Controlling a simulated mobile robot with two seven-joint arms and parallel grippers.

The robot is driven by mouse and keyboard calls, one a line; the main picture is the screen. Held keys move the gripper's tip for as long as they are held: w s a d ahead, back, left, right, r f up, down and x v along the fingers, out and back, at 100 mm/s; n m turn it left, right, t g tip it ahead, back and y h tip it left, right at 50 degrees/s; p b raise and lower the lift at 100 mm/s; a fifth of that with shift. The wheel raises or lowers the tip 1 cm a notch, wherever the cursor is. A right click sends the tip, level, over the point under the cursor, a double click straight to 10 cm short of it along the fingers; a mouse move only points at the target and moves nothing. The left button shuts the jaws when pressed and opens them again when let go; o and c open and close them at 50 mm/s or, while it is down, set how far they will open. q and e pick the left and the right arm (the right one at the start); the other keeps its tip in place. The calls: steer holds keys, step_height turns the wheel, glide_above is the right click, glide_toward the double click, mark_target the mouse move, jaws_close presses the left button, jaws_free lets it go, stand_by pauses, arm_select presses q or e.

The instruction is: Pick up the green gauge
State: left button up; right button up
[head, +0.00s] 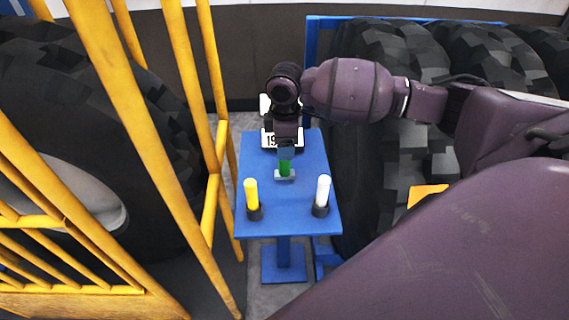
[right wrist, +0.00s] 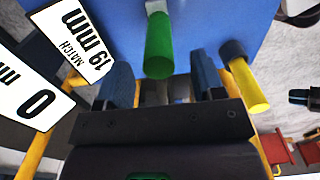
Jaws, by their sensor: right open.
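The green gauge (head: 285,168) is a short upright cylinder in a light grey holder on the blue table (head: 262,212). My right gripper (head: 286,153) is over it and hides its top in the head view. In the right wrist view the green gauge (right wrist: 159,42) points toward the gap between the fingers of the right gripper (right wrist: 161,78). The fingers are open, one on each side, with nothing held between them. I cannot tell whether its end is inside the gap. My left gripper is in neither view.
A yellow gauge (head: 252,192) and a white gauge (head: 323,190) stand in dark holders on the near part of the table. A "19 mm MATCH" sign (right wrist: 80,40) is beside the green gauge. Yellow railing (head: 197,150) is close on the left; large black tyres (head: 361,165) are on the right.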

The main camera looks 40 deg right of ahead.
mark_target(285, 163)
step_height(285, 163, down, 4)
steer(key=shift+r, duration=0.1)
steer(key=shift+w, duration=0.1)
steer(key=c, duration=0.9)
steer(key=shift+r, duration=0.1)
